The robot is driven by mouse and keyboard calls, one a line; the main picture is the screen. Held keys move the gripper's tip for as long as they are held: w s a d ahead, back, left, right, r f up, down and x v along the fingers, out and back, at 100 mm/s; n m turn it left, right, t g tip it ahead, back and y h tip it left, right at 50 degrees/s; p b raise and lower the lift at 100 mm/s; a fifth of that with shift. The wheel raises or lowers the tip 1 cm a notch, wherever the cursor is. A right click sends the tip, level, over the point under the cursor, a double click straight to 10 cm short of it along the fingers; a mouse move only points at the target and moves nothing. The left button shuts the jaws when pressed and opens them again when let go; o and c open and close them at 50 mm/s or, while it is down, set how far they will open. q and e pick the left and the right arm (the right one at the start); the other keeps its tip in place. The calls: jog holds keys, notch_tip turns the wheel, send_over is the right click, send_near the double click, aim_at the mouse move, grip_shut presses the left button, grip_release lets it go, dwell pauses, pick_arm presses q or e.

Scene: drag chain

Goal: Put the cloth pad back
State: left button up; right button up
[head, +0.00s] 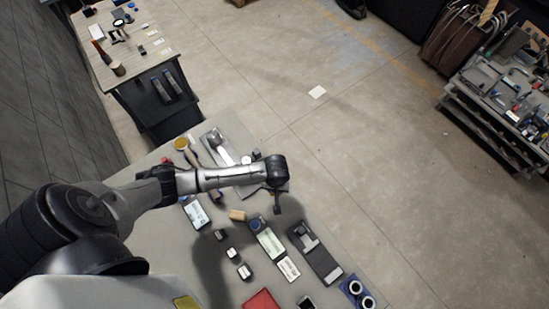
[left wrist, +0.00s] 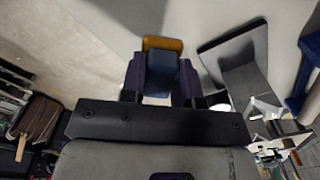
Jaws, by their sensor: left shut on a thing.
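My left gripper (left wrist: 160,82) is shut on a blue block-like piece (left wrist: 162,72) in the left wrist view. An orange-tan piece (left wrist: 163,44) shows just beyond it; I cannot tell whether the two are joined or whether either is the cloth pad. In the head view my left gripper (head: 278,206) hangs over the grey table (head: 165,275), its jaws mostly hidden by the wrist. A tan block (head: 238,215) lies on the table to its left. A flat red piece (head: 262,300) lies at the bottom edge, partly cut off. My right gripper is not in view.
Small dark blocks (head: 232,254) and a white-labelled box (head: 268,240) lie nearby. A tool cart (head: 500,95) stands far right. The floor between is mostly clear.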

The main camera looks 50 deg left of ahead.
pick_arm(q)
jog(key=shift+a+f, duration=0.25)
jog(key=shift+a, duration=0.1)
jog(key=shift+f, duration=1.95)
jog(key=shift+f, duration=0.1)
jog(key=o, duration=0.9)
jog(key=shift+c, duration=0.2)
notch_tip(320, 180, up, 12)
jog(key=shift+r+p, duration=0.1)
jog(key=shift+p, duration=0.25)
jog(key=s+d+r+m+t+h, duration=0.2)
jog(key=s+d+m, duration=0.3)
jog(key=s+d, duration=0.15)
jog(key=s+a+r+m+y, duration=0.1)
jog(key=s+a+r+m, duration=0.1)
jog(key=s, duration=0.3)
jog(key=s+a+r+m+t, duration=0.1)
jog(key=s+a+r+m, duration=0.1)
jog(key=s, duration=0.3)
jog(key=shift+s+r+t+y, duration=0.2)
jog(key=shift+r+t+y, duration=0.15)
jog(key=shift+r, duration=0.25)
